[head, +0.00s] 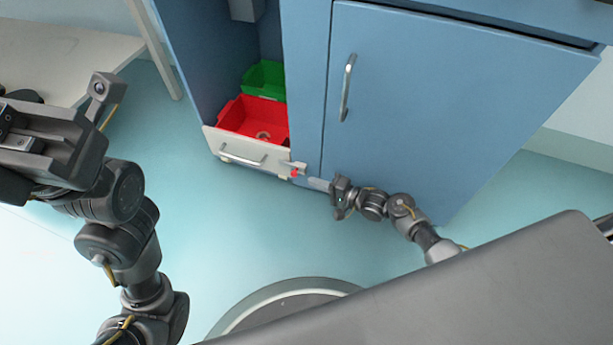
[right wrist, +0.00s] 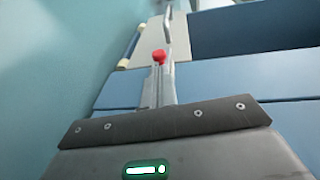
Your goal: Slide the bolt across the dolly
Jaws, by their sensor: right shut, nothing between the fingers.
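The dolly (head: 212,137) is a low pale-fronted carrier with a bar handle, standing in the open bay of a blue cabinet. A small bolt with a red knob (head: 294,173) sits at the right end of its front, beside the cabinet's door side. My right gripper (head: 311,183) is shut and empty, with its tips close to the knob. In the right wrist view, the red knob (right wrist: 160,57) shows just beyond the fingertips (right wrist: 160,75); I cannot tell whether they touch. My left gripper (head: 45,140) is at the left, far from the dolly; its jaws are unclear.
A red bin (head: 255,118) with a ring-shaped thing in it and a green bin (head: 265,80) stand on the dolly. A closed blue door (head: 430,100) with a vertical handle is to the right. A pale table (head: 70,45) stands at upper left. The floor before the dolly is clear.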

